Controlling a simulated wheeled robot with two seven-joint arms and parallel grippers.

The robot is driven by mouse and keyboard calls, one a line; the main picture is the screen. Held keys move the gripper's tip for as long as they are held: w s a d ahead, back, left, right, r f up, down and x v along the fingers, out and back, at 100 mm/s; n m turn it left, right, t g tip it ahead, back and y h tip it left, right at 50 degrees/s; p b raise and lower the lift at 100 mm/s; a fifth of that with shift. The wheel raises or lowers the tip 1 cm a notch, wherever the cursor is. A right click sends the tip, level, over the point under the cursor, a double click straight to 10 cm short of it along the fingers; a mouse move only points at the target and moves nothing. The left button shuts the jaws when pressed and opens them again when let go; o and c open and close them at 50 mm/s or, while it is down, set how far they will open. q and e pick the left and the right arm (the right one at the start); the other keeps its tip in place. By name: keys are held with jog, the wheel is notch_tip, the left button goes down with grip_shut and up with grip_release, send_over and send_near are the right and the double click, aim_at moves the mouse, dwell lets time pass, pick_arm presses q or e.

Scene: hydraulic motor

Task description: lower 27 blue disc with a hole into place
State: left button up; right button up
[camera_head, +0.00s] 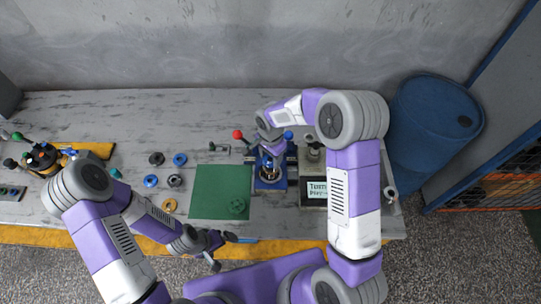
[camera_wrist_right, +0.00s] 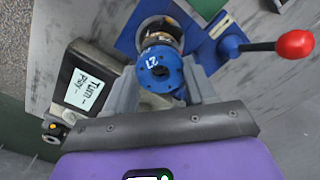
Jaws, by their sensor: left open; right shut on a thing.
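The blue disc (camera_wrist_right: 160,72), marked 27 and with a dark hole in its middle, is between the fingers of my right gripper (camera_wrist_right: 162,84) in the right wrist view. My right gripper is shut on it. Just beyond the disc is a round metal-looking part (camera_wrist_right: 160,32) on the blue fixture (camera_wrist_right: 207,45). I cannot tell whether the disc touches that part. In the head view my right gripper (camera_head: 271,150) is over the blue fixture (camera_head: 270,184) and hides most of the disc. My left gripper (camera_head: 222,247) is open and empty near the table's front edge.
A lever with a red knob (camera_wrist_right: 295,44) sticks out beside the fixture. A box with a "Turn" label (camera_head: 315,190) stands right of it. A green mat (camera_head: 215,190) lies left, with several rings and discs (camera_head: 180,159) beyond. A blue barrel (camera_head: 430,130) is at right.

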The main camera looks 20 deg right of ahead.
jog(key=shift+f+b, duration=0.3)
jog(key=shift+b, duration=0.05)
dwell(0.3)
jog(key=shift+r, duration=0.15)
dwell(0.4)
jog(key=shift+r, duration=0.25)
jog(key=shift+f, duration=0.35)
jog(key=shift+s+a+f+b, duration=0.1)
jog(key=shift+s+b, duration=0.05)
jog(key=shift+b, duration=0.3)
dwell(0.3)
jog(key=o, duration=1.6)
